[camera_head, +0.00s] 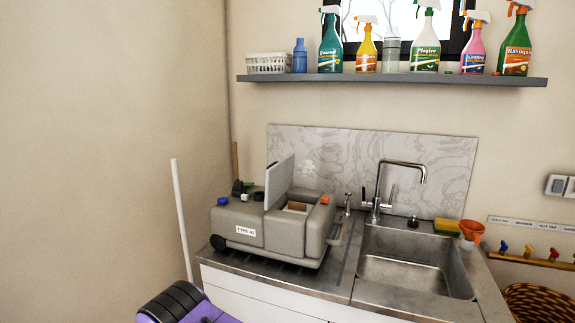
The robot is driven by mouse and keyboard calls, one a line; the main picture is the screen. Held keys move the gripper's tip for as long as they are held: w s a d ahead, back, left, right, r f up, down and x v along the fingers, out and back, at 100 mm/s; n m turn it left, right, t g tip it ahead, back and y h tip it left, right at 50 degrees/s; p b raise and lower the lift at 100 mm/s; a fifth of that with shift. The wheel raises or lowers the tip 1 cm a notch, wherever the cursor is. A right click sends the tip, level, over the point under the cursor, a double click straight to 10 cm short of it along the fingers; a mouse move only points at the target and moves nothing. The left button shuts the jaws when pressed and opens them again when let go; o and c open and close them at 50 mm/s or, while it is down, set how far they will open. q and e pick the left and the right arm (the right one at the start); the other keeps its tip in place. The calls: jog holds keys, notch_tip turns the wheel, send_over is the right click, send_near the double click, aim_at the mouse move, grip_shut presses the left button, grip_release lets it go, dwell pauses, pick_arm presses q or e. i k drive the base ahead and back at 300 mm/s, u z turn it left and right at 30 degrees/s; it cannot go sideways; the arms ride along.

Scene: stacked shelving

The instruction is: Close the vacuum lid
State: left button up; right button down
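A beige-grey boxy machine (265,230), which looks like the vacuum, sits on the left of the steel counter with a white label on its front. Its flat grey lid (279,182) stands raised, nearly upright and tilted a little. To the right of the lid, an open compartment (296,207) shows with something tan inside. An orange cap (324,200) is on the machine's right end. Neither of my grippers is in view, so whether they are open or shut is hidden.
A sink (415,272) with a tall faucet (380,190) lies right of the machine. A shelf (400,79) with several spray bottles hangs above. A white pole (181,220) stands at left. A purple and black object (185,305) shows at the bottom edge.

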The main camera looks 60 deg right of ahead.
aim_at(279, 175)
jog(key=k, duration=0.45)
jog(key=z, duration=0.75)
